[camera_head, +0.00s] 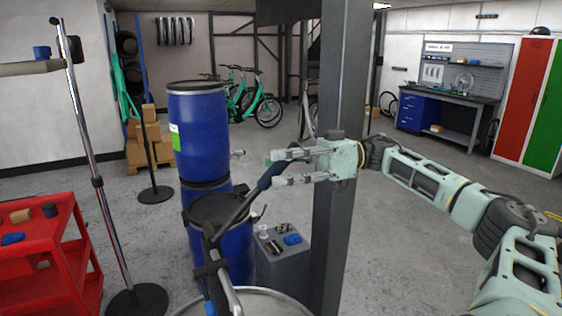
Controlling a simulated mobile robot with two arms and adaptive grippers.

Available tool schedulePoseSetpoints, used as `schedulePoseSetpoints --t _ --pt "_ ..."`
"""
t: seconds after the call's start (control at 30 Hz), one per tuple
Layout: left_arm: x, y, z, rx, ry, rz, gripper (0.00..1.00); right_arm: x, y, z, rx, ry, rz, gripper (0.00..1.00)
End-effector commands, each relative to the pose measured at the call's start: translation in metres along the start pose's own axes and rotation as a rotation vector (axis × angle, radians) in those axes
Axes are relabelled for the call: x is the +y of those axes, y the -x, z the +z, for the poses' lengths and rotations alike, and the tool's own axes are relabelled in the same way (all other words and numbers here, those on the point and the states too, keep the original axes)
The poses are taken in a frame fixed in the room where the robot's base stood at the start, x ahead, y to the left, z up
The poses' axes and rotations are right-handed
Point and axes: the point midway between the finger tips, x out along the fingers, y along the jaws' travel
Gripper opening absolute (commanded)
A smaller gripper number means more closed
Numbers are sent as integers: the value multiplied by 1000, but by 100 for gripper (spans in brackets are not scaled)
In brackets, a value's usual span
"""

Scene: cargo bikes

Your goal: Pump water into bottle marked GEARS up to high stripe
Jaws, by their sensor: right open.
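A lever pump shows at the bottom centre, its grey shaft rising to a dark handle grip (270,176). My right gripper (275,168) comes in from the right with its two fingers apart, one above the other. The grip's upper end lies at the fingertips, between them in the picture; I cannot tell whether they touch. The pump's lower body (212,272) stands by a pale drum rim (270,299) at the bottom edge. No bottle marked GEARS can be made out. My left gripper is not in view.
A grey post (335,240) rises close by my right gripper. A grey box (284,266) holds small items. A red cart (50,262) stands left. Floor at right is clear.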

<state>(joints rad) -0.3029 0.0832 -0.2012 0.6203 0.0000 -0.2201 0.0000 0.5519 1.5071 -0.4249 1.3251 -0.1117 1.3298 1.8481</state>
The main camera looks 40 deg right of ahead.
Motion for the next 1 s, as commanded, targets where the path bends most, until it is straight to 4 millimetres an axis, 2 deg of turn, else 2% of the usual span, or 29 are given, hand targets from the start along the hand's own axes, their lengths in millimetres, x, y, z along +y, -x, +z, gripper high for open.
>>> schedulePoseSetpoints --t 0.2,0.63,1.0 --pt "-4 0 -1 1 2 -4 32 0 0 0 0 0 0 38" --pt "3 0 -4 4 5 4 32 0 0 0 0 0 0 1" --pt "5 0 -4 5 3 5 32 1 0 0 1 2 2 0"
